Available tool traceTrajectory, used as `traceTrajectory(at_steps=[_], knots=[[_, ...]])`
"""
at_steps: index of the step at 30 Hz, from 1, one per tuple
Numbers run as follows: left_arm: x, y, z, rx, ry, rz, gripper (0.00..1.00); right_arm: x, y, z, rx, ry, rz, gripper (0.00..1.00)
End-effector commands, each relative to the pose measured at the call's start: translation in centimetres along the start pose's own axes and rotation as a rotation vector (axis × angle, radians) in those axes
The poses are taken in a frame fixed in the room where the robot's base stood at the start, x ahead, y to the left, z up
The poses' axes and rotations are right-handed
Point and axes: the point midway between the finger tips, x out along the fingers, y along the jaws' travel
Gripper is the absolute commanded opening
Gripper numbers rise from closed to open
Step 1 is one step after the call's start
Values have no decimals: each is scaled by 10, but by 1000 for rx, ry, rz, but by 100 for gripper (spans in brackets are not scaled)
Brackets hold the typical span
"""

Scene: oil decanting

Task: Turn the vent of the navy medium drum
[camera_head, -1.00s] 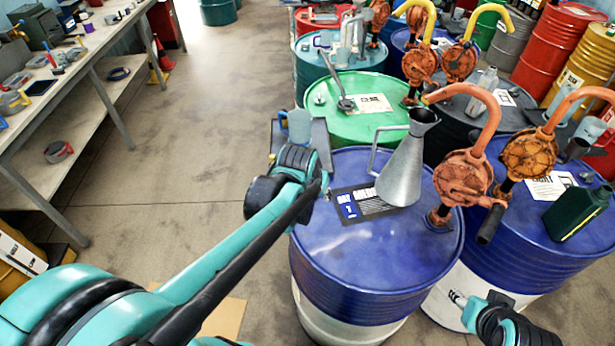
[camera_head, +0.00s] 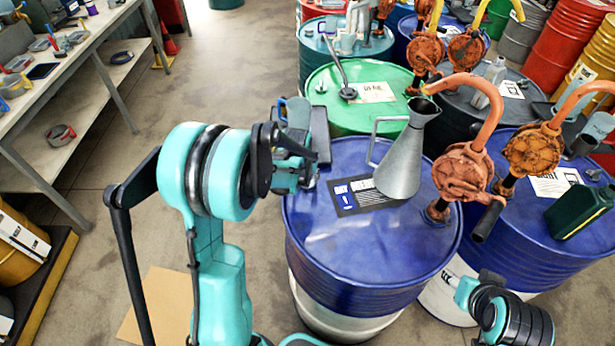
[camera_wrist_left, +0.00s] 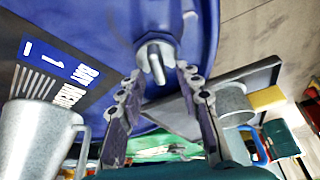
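The navy drum (camera_head: 350,265) stands upright in the middle of the head view, with a dark label on its lid. Its vent (camera_wrist_left: 154,62), a metal hex fitting with a small lever, shows near the lid's rim in the left wrist view. In the head view I cannot make out the vent behind my left arm. My left gripper (camera_wrist_left: 160,74) is open, its two fingertips on either side of the vent with gaps visible. In the head view, my left gripper (camera_head: 301,170) is over the drum's left edge. My right gripper (camera_head: 461,290) is low at the right, its fingers unclear.
A grey funnel can (camera_head: 402,165) and an orange hand pump (camera_head: 463,172) stand on the same lid. A green drum (camera_head: 340,112) is behind, and another blue drum (camera_head: 530,235) is at the right. A workbench (camera_head: 75,75) runs along the left, with open floor between.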

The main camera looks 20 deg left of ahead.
Motion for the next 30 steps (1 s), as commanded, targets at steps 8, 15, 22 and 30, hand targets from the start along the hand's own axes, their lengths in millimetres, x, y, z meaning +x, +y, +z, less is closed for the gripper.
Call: traceTrajectory(at_steps=[8,15,22,30], knots=[[5,0,0,0,0,0,34,1,0,0,0,0,0,47],[5,0,0,0,0,0,0,1,0,0,0,0,0,47],[5,0,0,5,0,2,0,1,0,1,0,0,0,47],[5,0,0,81,1,34,0,3,0,2,0,0,0,47]])
